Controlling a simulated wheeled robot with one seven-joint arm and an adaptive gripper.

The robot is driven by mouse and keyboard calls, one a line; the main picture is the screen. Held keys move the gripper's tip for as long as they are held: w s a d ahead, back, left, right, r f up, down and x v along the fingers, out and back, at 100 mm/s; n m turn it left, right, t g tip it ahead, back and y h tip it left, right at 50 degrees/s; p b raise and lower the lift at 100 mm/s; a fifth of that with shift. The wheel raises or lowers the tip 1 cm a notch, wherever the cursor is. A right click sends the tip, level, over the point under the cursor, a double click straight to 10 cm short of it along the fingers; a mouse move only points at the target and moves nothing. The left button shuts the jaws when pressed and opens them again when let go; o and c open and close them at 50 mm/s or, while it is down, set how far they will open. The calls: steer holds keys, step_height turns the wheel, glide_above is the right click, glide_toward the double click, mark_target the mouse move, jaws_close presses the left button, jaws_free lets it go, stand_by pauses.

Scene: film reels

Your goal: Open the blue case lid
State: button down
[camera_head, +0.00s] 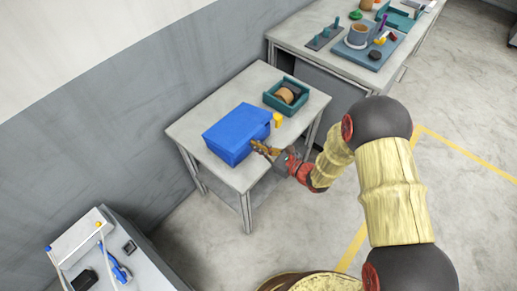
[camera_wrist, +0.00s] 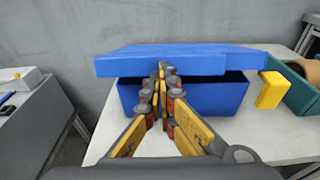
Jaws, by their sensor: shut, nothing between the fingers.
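The blue case (camera_head: 232,146) stands on a small light table. In the wrist view its lid (camera_wrist: 190,58) sits slightly raised and tilted, with a dark gap between it and the case body (camera_wrist: 222,97); the gap is wider at the right. My gripper (camera_head: 257,146) is at the front of the case. In the wrist view my gripper (camera_wrist: 162,70) is shut with nothing in it, its fingertips in front of the lid's front edge. I cannot tell whether the tips touch the lid or reach under it.
A yellow block (camera_wrist: 271,90) is right of the case. A green tray (camera_head: 297,97) holding brown round things is behind it on the small table (camera_head: 196,126). A longer workbench (camera_head: 300,28) with tools stands beyond. A grey unit (camera_head: 110,255) is at lower left.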

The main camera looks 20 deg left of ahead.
mark_target(246, 137)
steer(key=shift+w+a+r+p, duration=0.2)
steer(key=shift+a+r+p, duration=0.15)
steer(key=shift+r, duration=0.3)
steer(key=shift+w+a+r+p, duration=0.2)
steer(key=shift+a+r, duration=0.2)
steer(key=shift+r, duration=0.2)
steer(key=shift+w+a+r+p, duration=0.25)
steer(key=shift+w+a+r, duration=0.05)
steer(key=shift+a+r, duration=0.45)
steer(key=shift+w+a+r+p, duration=0.25)
steer(key=shift+a+r, duration=0.4)
steer(key=shift+a, duration=0.2)
steer(key=shift+w+a+r, duration=0.1)
steer(key=shift+a, duration=0.05)
steer(key=shift+w+a+r, duration=0.25)
steer(key=shift+a+r, duration=0.05)
steer(key=shift+a, duration=0.35)
steer(key=shift+w+a+r, duration=0.25)
steer(key=shift+w+a, duration=0.05)
steer(key=shift+a, duration=0.35)
steer(key=shift+w+a+r, duration=0.25)
steer(key=shift+a+r, duration=0.05)
steer(key=shift+a, duration=0.45)
